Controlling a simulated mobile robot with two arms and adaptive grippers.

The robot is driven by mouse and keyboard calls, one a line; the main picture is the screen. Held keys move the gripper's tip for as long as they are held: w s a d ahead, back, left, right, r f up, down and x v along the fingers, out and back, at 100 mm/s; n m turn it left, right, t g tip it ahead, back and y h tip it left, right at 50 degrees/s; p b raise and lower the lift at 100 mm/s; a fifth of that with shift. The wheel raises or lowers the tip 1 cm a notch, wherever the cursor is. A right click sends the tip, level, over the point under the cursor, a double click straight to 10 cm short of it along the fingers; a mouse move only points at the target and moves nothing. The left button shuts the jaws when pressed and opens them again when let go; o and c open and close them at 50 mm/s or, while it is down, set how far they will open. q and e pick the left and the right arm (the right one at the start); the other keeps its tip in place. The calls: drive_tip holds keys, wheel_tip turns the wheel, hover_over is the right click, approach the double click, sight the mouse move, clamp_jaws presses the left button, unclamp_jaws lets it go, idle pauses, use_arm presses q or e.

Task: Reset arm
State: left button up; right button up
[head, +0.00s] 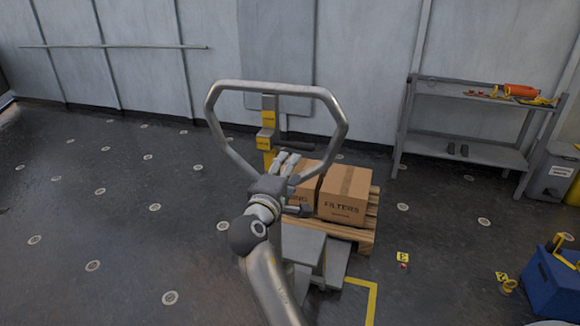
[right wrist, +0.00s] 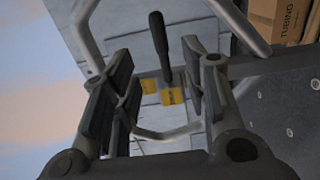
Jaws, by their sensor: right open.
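My right gripper (head: 286,163) is in the middle of the head view, just below the grey loop handle (head: 275,87) of a pallet jack and in front of its yellow post (head: 266,140). In the right wrist view the right gripper (right wrist: 157,72) is open. A black lever (right wrist: 158,45) and yellow labels (right wrist: 172,96) show between its fingers, which hold nothing that I can see. The handle's bent grey tube (right wrist: 165,134) also shows there. I cannot tell whether the gripper touches the handle. My left gripper is not in view.
Cardboard boxes, one marked FILTERS (head: 345,195), stand on a wooden pallet (head: 350,233) beside the gripper. A grey shelf (head: 470,150) with an orange tool (head: 521,90) stands at the right. A blue container (head: 552,285) is at the lower right. The floor at left is clear.

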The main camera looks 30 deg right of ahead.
drive_tip(key=shift+w, duration=0.1)
idle(0.3)
drive_tip(key=a+f+n+g+y, duration=0.15)
drive_tip(key=a+f+y, duration=0.25)
drive_tip(key=f, duration=1.3)
drive_tip(key=a+f+n+t+y, duration=0.15)
drive_tip(key=a+f+y, duration=0.3)
drive_tip(key=f, duration=1.25)
drive_tip(key=s+a+f+m+g+y, duration=0.1)
drive_tip(key=s+a+f+g+y, duration=0.1)
drive_tip(key=s+f, duration=0.7)
drive_tip(key=s+a+f+m+g+y, duration=0.1)
drive_tip(key=s+a+f+g, duration=0.15)
drive_tip(key=s+f, duration=0.65)
drive_tip(key=s+d+f+m+g, duration=0.1)
drive_tip(key=s+f+m+g, duration=0.1)
drive_tip(key=s+f, duration=0.4)
drive_tip(key=s+d+f+m+g+y, duration=0.1)
drive_tip(key=s+f, duration=0.5)
drive_tip(key=s, duration=1.1)
drive_tip(key=s+f+m+g+y, duration=0.1)
drive_tip(key=s+f+m+g, duration=0.2)
drive_tip(key=s, duration=0.9)
wheel_tip(320, 180, down, 4)
drive_tip(key=shift+d+r+m, duration=0.2)
drive_tip(key=shift+d+m, duration=0.1)
drive_tip(key=shift+d, duration=0.1)
